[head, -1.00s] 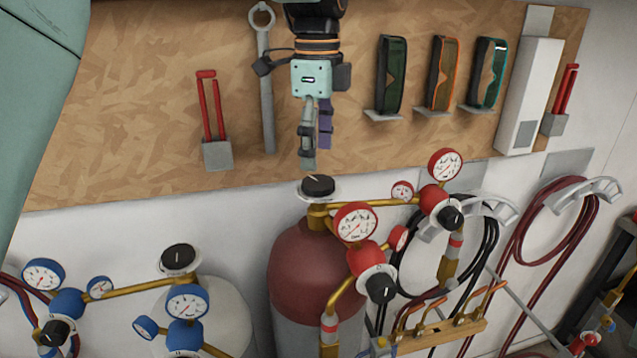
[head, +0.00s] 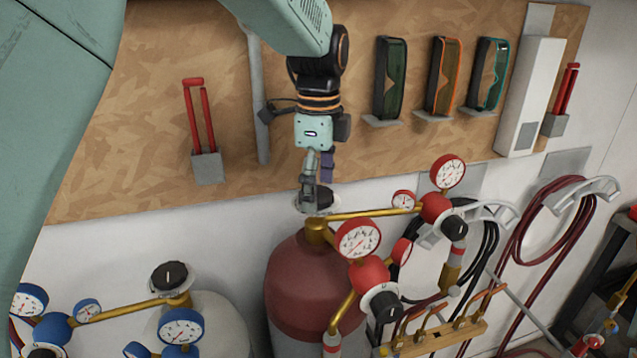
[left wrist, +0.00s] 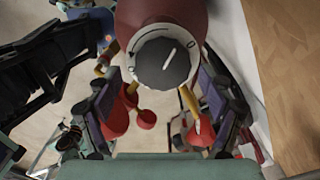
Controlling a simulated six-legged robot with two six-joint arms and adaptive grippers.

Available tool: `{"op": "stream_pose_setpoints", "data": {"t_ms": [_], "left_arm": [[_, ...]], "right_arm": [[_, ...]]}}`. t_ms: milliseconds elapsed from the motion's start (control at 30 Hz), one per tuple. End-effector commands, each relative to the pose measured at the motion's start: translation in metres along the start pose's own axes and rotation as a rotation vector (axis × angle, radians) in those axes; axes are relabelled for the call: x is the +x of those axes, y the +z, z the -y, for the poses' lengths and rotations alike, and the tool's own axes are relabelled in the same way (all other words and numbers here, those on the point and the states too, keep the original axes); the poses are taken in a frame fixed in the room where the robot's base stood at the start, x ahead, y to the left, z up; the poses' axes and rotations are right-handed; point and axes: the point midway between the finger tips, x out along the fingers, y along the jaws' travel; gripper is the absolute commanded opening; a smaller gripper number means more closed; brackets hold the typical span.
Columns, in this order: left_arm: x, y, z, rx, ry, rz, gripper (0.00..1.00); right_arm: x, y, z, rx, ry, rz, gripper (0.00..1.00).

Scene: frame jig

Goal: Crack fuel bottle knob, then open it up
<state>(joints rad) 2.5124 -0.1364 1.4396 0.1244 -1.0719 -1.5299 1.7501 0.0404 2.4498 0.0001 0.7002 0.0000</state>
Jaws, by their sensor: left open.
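The fuel bottle (head: 300,280) is the dark red cylinder at bottom centre in the head view. Its black knob (head: 325,198) sits on top over a pale dial plate, partly hidden by my left gripper (head: 318,192). The left gripper points down over the knob with its fingers apart. In the left wrist view the knob (left wrist: 161,64) shows a white pointer mark tilted to the upper right, on a white dial with an arrow and an O. The open fingers (left wrist: 163,112) lie to both sides, below the knob in the picture; contact cannot be told.
Red gauges and regulators (head: 358,240) with brass pipes stand right of the bottle. A white bottle (head: 212,325) with a black knob (head: 169,277) and blue gauges stands at left. Goggles (head: 392,78) and red-handled tools (head: 200,115) hang on the wooden board behind.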

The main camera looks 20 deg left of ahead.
Motion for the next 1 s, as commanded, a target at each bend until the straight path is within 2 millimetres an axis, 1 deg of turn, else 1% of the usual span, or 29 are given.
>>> {"op": "stream_pose_setpoints", "data": {"t_ms": [167, 800, 1000], "left_arm": [[0.0005, 0.0001, 0.0005, 0.001, 0.000, -0.001, 0.80], [-0.0011, 0.0020, 0.0037, 0.001, -0.002, -0.001, 0.27], [-0.0008, 0.0023, 0.0038, 0.001, -0.003, 0.000, 0.27]], "right_arm": [[0.0002, 0.0004, 0.0000, 0.000, 0.000, 0.001, 0.80], [0.0002, 0.0003, 0.0000, 0.000, 0.000, 0.001, 0.80], [0.0002, 0.0002, 0.0000, 0.000, 0.000, 0.000, 0.80]]}}
